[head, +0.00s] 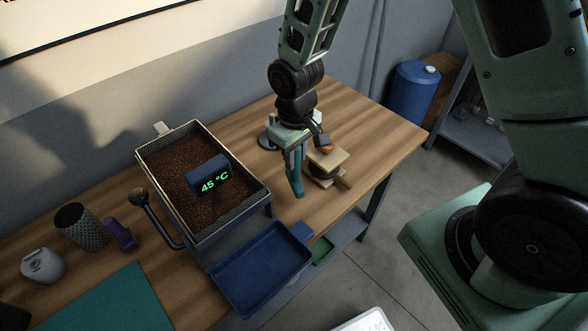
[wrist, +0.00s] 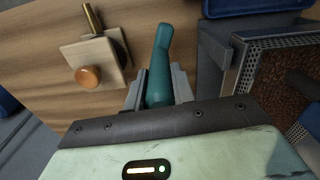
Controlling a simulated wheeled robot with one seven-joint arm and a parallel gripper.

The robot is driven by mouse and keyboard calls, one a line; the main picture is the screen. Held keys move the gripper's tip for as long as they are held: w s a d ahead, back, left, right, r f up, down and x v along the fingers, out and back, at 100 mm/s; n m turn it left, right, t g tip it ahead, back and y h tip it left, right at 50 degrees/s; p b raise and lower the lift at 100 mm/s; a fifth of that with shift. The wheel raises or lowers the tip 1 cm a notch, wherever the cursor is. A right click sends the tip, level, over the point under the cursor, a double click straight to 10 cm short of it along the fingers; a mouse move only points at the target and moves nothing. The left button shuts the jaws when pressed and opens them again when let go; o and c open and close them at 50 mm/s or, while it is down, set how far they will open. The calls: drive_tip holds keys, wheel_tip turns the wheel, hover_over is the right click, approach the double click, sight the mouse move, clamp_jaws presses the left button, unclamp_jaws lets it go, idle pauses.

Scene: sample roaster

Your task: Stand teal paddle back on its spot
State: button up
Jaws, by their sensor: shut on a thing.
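The teal paddle (head: 297,180) is in my gripper (head: 293,152), over the right part of the wooden table. It hangs down from the jaws, slightly tilted, in the head view. In the wrist view the paddle (wrist: 160,50) sits between the two grey fingers of my gripper (wrist: 158,86), which are shut on it. I cannot tell whether its lower end touches the table. A dark round disc (head: 266,141) lies on the table behind my gripper; I cannot tell if it is the paddle's spot.
A wooden block with an orange knob (head: 326,168) stands close right of the paddle. The bean-filled roaster tray (head: 150,150) with a 45 °C display (head: 208,176) is left. A blue tray (head: 262,268) is in front. A purple item (head: 120,234) and perforated cup (head: 82,226) stand farther left.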

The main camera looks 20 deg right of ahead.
sight(295, 170)
drive_tip(key=shift+f+p, duration=0.45)
drive_tip(key=shift+f, duration=2.05)
drive_tip(key=shift+f, duration=0.15)
drive_tip(key=o, duration=1)
